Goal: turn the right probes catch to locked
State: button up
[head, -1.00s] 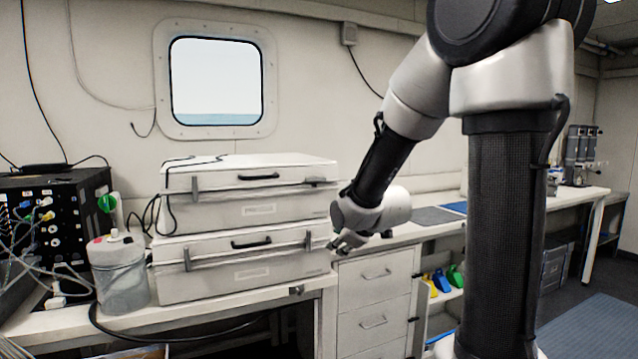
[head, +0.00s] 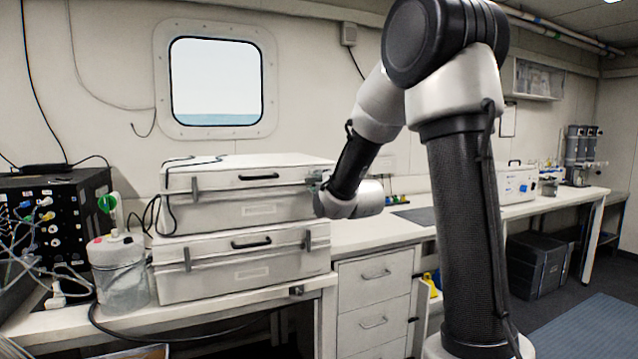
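Two white cases are stacked on the bench, an upper case (head: 225,212) and a lower case (head: 235,287). Their labels are too small to read, so I cannot tell which is the probes case. The upper case's left catch (head: 194,188) and the lower case's left catch (head: 187,259) and right catch (head: 308,239) stand upright. Contact, and whether the fingers are open or shut, cannot be made out.
A clear bottle (head: 120,270) and a black box with cables (head: 50,230) stand left of the cases. A black cable (head: 168,210) hangs over the upper case. The bench right of the cases is mostly clear, above white drawers (head: 373,300).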

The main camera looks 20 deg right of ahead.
jog(key=shift+w, duration=0.1)
grip_shut()
jog(key=shift+m, duration=0.4)
jog(key=m, duration=0.3)
jog(key=shift+m, duration=0.3)
jog(key=m, duration=0.4)
jog(key=shift+m, duration=4.8)
